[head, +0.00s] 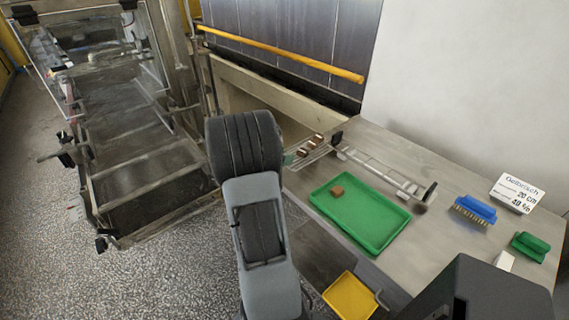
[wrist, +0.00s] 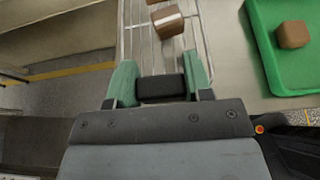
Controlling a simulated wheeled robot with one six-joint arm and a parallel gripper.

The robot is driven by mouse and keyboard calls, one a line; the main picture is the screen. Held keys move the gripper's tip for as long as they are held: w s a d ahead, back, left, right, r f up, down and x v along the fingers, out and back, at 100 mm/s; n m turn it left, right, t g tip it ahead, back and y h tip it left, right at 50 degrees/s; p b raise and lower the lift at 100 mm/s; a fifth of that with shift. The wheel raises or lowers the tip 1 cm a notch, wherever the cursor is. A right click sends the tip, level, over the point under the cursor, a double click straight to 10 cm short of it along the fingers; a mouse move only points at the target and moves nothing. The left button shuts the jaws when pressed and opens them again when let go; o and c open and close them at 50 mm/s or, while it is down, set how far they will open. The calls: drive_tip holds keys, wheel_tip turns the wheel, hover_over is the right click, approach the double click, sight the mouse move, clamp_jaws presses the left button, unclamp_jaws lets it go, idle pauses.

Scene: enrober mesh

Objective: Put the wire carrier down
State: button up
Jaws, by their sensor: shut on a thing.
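The wire carrier (wrist: 130,30) is a rack of thin metal wires with brown pieces (wrist: 167,21) on it. In the wrist view my gripper (wrist: 161,90), with its green fingers, is shut on the carrier's black handle (wrist: 161,88). The wires run away from the fingers towards the top of the picture. In the head view the carrier (head: 322,154) shows just right of my arm, at the left part of the steel table (head: 458,174). My arm hides part of the gripper there. I cannot tell whether the carrier touches the table.
A green tray (head: 368,236) with one brown piece lies close on the right. A long metal rail piece (head: 380,171) lies behind it. A blue brush (head: 474,208), green brush (head: 530,246), sign (head: 516,193) and yellow tray (head: 350,297) are further off. A mesh conveyor (head: 140,175) stands left.

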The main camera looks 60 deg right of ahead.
drive_tip(key=f, duration=0.3)
drive_tip(key=shift+d+f, duration=0.1)
drive_tip(key=shift+d, duration=0.3)
drive_tip(key=shift+f, duration=0.4)
drive_tip(key=shift+f, duration=0.15)
drive_tip(key=o, duration=1)
